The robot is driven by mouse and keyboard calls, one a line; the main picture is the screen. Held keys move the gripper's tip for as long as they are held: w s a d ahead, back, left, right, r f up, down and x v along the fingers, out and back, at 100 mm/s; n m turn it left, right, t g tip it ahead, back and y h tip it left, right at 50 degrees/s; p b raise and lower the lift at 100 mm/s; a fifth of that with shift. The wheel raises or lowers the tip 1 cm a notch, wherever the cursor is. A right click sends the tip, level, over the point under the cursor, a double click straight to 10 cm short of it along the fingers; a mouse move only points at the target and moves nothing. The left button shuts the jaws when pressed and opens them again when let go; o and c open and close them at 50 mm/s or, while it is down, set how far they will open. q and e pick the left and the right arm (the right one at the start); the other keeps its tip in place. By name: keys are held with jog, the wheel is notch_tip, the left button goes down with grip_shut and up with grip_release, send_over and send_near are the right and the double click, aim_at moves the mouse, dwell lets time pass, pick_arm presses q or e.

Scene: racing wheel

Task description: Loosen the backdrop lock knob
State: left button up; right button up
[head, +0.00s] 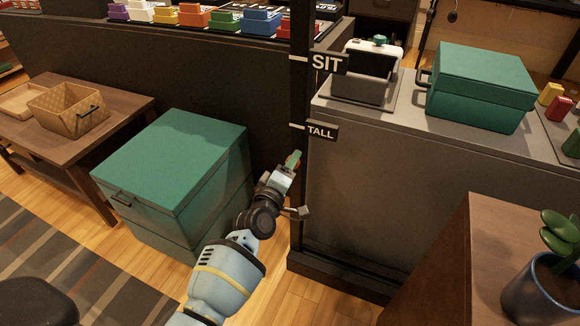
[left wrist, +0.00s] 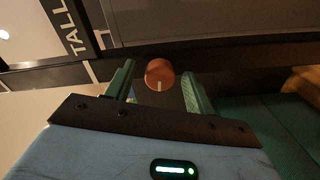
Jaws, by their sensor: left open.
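The backdrop lock knob is a small round orange-red knob (left wrist: 159,74) with a pale line on its face. In the left wrist view it sits on a dark post, between the two green fingers of my left gripper (left wrist: 160,88). The fingers are apart, one on each side of the knob, with gaps visible on both sides. I cannot tell how deep the knob lies between them. In the head view my left gripper (head: 293,160) is at the dark post (head: 299,100), just below the TALL label (head: 321,131), and mostly covers the knob. My right gripper is not in view.
A SIT label (head: 327,64) is higher on the post. A green chest (head: 175,160) stands left of my left arm. A grey cabinet (head: 400,180) is right of the post, with a green box (head: 483,85) on top. A potted plant (head: 545,290) stands at lower right.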

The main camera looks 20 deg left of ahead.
pick_arm(q)
jog(key=s+p, duration=0.2)
jog(key=s, duration=0.5)
jog(key=shift+s+a, duration=0.15)
jog(key=shift+s, duration=0.25)
